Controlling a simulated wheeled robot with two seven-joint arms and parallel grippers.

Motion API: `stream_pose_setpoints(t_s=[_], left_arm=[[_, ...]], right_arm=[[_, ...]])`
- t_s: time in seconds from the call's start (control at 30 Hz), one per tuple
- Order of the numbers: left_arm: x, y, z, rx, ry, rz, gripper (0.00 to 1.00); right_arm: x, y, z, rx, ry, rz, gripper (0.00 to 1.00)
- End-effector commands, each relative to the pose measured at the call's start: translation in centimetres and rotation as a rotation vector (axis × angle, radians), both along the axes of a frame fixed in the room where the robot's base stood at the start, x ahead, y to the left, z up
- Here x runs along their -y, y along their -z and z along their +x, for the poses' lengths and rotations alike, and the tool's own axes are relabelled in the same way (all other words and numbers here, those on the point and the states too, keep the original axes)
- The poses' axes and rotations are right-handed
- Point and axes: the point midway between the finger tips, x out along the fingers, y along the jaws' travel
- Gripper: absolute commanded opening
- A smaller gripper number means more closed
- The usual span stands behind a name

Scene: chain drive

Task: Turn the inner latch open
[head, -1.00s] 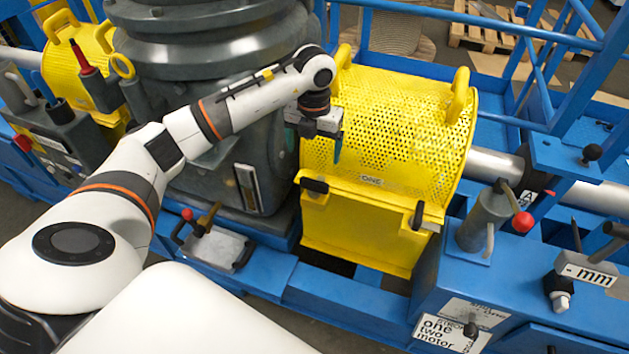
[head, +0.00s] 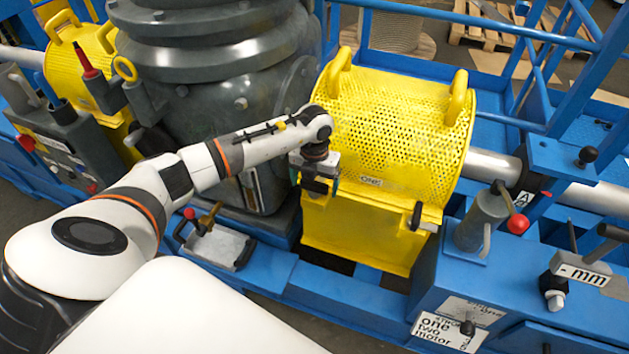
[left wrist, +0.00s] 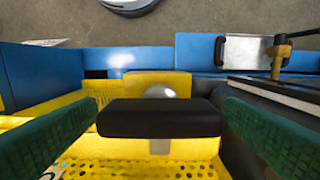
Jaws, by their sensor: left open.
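The yellow perforated guard (head: 395,125) sits over the shaft beside the dark gearbox. The inner latch is a black bar on the guard's front edge at the gearbox side; in the left wrist view the inner latch (left wrist: 160,118) lies crosswise between my green finger pads. My left gripper (head: 318,178) is open and down at this latch, which it largely hides in the head view. The other black latch (head: 416,216) stands upright at the guard's right front corner. My right gripper is not in view.
The dark gearbox (head: 225,75) stands close left of my gripper. A red-knobbed lever (head: 519,223) stands right of the guard. A grey tray-like part (head: 218,246) lies on the blue frame (head: 335,300) in front. Blue rails (head: 480,20) run behind.

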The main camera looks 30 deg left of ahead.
Motion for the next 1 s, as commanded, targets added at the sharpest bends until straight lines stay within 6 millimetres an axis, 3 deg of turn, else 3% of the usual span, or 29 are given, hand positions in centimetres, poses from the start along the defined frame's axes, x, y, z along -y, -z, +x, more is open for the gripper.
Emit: stream_pose_setpoints(t_s=[0.07, 0.3, 0.67, 1.0], left_arm=[[0.0, 0.0, 0.0, 0.000, 0.000, 0.000, 0.86], [0.0, 0.0, 0.0, 0.000, 0.000, 0.000, 0.47], [-0.1, 0.1, 0.0, 0.001, 0.059, 0.001, 0.46], [-0.1, 0.2, 0.1, 0.002, 0.308, 0.002, 0.46]], right_arm=[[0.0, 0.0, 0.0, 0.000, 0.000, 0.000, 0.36], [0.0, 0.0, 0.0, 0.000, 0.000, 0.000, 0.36], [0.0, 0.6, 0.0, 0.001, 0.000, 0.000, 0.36], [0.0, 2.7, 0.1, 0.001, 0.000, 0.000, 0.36]])
